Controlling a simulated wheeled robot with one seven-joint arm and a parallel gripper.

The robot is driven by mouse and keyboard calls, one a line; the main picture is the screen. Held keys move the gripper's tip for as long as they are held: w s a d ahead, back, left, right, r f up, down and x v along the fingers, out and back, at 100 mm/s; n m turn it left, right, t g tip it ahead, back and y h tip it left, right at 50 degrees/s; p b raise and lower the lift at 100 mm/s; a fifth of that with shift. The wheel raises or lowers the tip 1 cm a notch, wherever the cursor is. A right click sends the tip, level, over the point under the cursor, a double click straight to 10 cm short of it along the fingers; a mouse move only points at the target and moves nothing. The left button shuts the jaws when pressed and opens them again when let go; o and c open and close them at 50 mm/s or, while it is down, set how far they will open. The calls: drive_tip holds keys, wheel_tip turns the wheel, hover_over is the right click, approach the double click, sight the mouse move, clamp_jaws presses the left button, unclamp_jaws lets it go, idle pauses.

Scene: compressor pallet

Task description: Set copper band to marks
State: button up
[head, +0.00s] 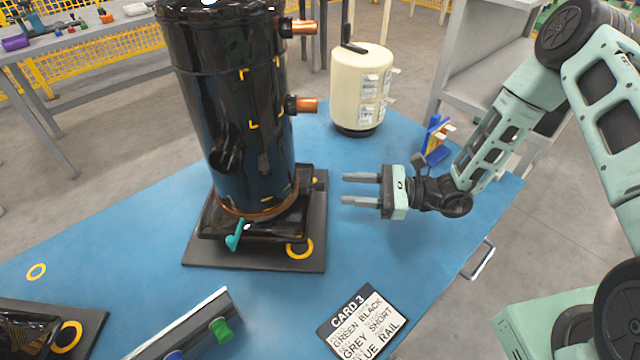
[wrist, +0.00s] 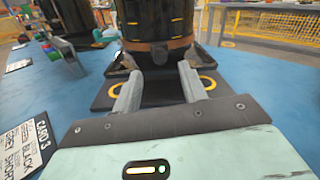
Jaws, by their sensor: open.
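The copper band (head: 268,211) sits low around the black compressor (head: 225,110), just above its dark base. It also shows as a brown strip in the wrist view (wrist: 160,45). Small yellow corner marks (head: 253,125) are on the compressor's side, well above the band. A teal lever (head: 235,236) sticks out at the front of the base. My gripper (head: 343,189) is open and empty, to the right of the compressor, pointing at it and apart from it. In the wrist view the fingers (wrist: 159,70) point toward the base and band. The band's far side is hidden.
The compressor stands on a dark pallet plate (head: 210,254) with yellow rings on a blue table (head: 150,235). A cream tank (head: 360,88) stands behind. A card (head: 362,326) and a rail with a green knob (head: 221,329) are in front. Two copper stubs (head: 302,104) project right from the compressor.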

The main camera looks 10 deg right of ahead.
sight(320, 187)
drive_tip(key=x, duration=0.7)
drive_tip(key=shift+a, duration=0.25)
drive_tip(key=shift+c, duration=0.2)
